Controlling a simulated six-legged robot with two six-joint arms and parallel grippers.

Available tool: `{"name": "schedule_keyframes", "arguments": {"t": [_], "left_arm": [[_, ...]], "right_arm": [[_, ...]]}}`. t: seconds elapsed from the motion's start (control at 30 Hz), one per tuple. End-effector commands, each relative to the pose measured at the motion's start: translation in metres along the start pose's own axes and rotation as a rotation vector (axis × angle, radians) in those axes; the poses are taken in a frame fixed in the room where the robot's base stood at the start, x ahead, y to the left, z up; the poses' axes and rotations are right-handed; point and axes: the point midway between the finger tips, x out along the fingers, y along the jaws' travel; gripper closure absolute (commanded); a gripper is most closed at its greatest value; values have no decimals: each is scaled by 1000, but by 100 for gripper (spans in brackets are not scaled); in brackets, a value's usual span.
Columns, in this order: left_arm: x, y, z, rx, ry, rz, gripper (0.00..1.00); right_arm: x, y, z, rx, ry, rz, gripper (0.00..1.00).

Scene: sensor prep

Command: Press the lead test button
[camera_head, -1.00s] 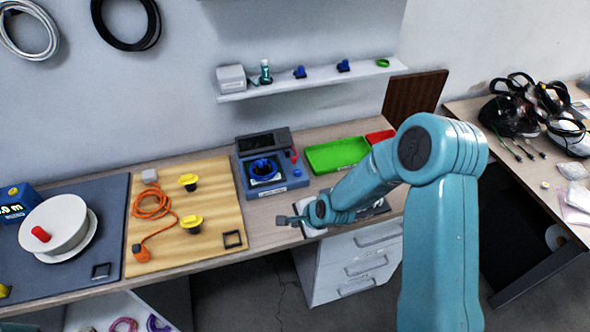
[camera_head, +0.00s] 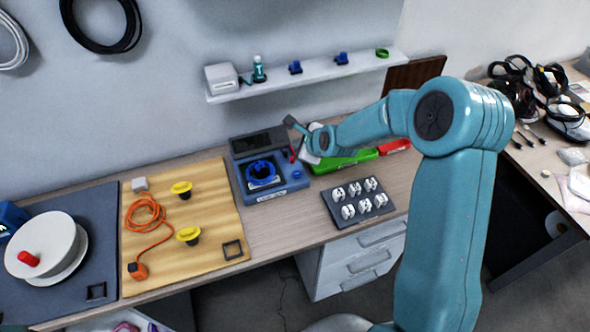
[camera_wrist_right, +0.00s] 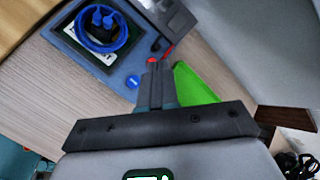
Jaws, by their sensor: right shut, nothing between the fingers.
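The blue tester (camera_head: 290,188) stands at the back of the bench, with a coiled blue lead (camera_head: 261,171) on its dark panel. A round blue button (camera_head: 297,174) sits on its right front; it also shows in the wrist view (camera_wrist_right: 132,82). A red part (camera_wrist_right: 152,60) of the tester shows just past my fingertips. My left gripper is not in view.
A green tray (camera_head: 345,163) and a red tray (camera_head: 394,146) lie right of the tester. A dark plate with several white sockets (camera_head: 338,213) lies in front. A wooden board (camera_head: 215,221) with an orange lead is left. A shelf (camera_head: 300,78) hangs above.

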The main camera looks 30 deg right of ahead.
Motion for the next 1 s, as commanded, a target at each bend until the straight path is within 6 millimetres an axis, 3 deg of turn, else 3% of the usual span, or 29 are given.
{"name": "schedule_keyframes", "arguments": {"t": [0.47,0.93,1.0], "left_arm": [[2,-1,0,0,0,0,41],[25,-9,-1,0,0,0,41],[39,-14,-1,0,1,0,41]], "right_arm": [[2,6,-4,-1,1,2,100],[47,35,-32,-2,1,3,100],[56,40,-39,-2,-1,1,100]]}}
